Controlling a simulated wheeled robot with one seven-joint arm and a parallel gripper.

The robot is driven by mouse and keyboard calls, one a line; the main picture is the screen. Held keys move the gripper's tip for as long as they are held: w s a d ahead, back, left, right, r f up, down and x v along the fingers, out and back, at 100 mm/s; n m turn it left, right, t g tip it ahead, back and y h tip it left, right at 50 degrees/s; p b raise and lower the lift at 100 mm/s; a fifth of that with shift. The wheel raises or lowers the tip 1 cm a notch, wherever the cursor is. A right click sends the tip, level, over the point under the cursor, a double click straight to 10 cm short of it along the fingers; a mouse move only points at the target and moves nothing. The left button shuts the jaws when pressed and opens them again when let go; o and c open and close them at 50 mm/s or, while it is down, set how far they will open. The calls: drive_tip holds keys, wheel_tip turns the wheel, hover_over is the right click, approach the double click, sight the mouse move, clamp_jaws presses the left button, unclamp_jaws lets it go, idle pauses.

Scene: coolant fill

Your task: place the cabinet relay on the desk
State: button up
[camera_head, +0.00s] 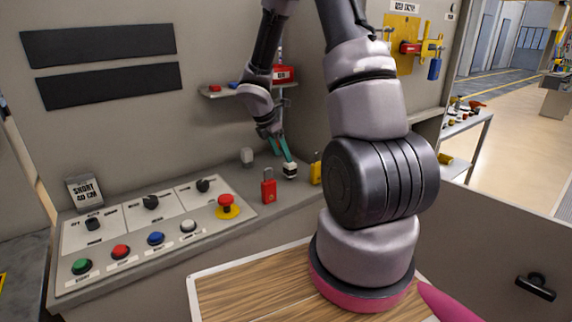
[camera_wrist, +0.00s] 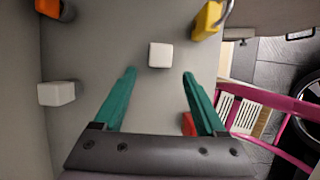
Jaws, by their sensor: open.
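A small white block (camera_wrist: 160,55) lies just beyond my fingertips in the wrist view, centred between them. In the head view, a small block with a white top and dark side (camera_head: 290,171) sits on the grey console ledge (camera_head: 243,236) right below my gripper (camera_head: 288,158). A second white block (camera_head: 247,156) stands further left near the back panel, and also shows in the wrist view (camera_wrist: 56,94). I cannot tell for certain which block is the cabinet relay. My teal fingers are spread apart, with nothing held between them.
A red padlock (camera_head: 268,190) and a yellow padlock (camera_head: 315,169) stand close to my gripper. A shelf (camera_head: 215,91) is above, on the panel. A control board (camera_head: 150,227) with knobs and buttons is at left. A wood-topped surface (camera_head: 235,290) lies in front.

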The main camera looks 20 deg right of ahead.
drive_tip(key=s+a+r+m+t+y, duration=0.1)
drive_tip(key=s+r+m, duration=0.4)
drive_tip(key=r, duration=0.5)
drive_tip(key=s+a+r+m+t+y, duration=0.1)
drive_tip(key=s+a+r+m, duration=0.1)
drive_tip(key=s+r+m, duration=0.5)
drive_tip(key=s+a+r+m+t+y, duration=0.2)
drive_tip(key=s+a+r+m, duration=0.1)
drive_tip(key=s+r+m, duration=0.2)
drive_tip(key=s+a+r+m+t+y, duration=0.2)
drive_tip(key=s+a+r+m, duration=0.1)
drive_tip(key=s+r+m, duration=0.2)
wheel_tip(320, 180, up, 4)
drive_tip(key=shift+f+m+y, duration=0.1)
drive_tip(key=shift+m+y, duration=0.2)
drive_tip(key=shift+m, duration=0.9)
